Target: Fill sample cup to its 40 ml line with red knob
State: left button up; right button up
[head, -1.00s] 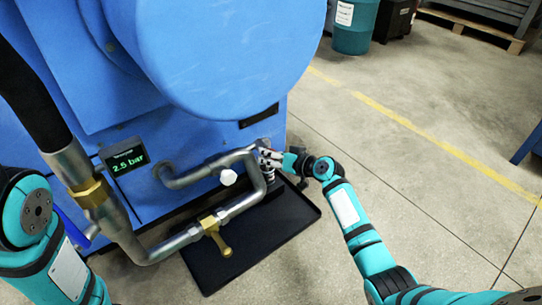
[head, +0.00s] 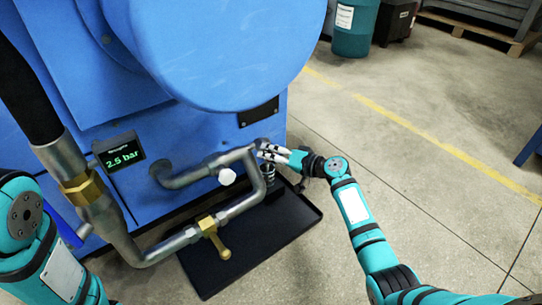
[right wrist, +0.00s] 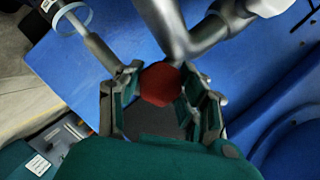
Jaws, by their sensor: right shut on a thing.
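My right gripper (head: 263,150) is at the pipe's right end beside the blue machine. In the right wrist view its fingers (right wrist: 160,92) are shut on the red knob (right wrist: 161,84), one on each side. The knob is hidden behind the fingers in the head view. A small clear cup-like vessel (right wrist: 68,14), likely the sample cup, is cut by the top left edge of the wrist view, at the end of a thin spout (right wrist: 103,52). In the head view it seems to stand just below my right gripper (head: 268,173). Its fill level and marks cannot be read. My left gripper is out of view.
A black tray (head: 290,232) lies on the floor under the piping. A display (head: 121,153) reads 2.5 bar. Open floor lies to the right.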

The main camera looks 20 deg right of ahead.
dwell(0.3)
jog(key=o, duration=1.2)
jog(key=shift+s+d, duration=0.1)
jog(key=v, duration=1.1)
jog(key=shift+s+d+r, duration=0.1)
jog(key=shift+s+d, duration=0.1)
jog(key=shift+s, duration=0.05)
